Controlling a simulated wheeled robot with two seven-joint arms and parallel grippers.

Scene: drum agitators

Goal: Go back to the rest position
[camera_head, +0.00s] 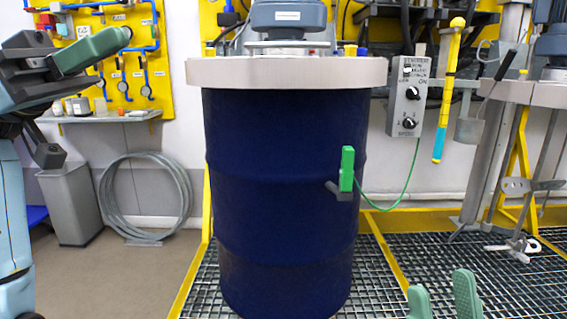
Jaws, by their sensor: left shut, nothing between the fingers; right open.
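My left gripper (95,50) is at the upper left, on the dark end of my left arm. Its green fingers are together and hold nothing, in front of the yellow wall panel. My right gripper (442,292) shows only as two green fingertips at the bottom edge, right of the drum. They stand apart with nothing between them; the rest of that gripper is out of view. The dark blue drum (275,180) stands upright on the grating, apart from both grippers. A green clamp (347,170) sits on its right side, with a green cable trailing from it.
A grey lid (285,72) with a blue motor (288,15) covers the drum. A control box (408,97) hangs to its right. A bin (68,203) and a coiled hose (145,198) stand at left. A second agitator stand (490,155) is at right. Grating (500,285) there is mostly clear.

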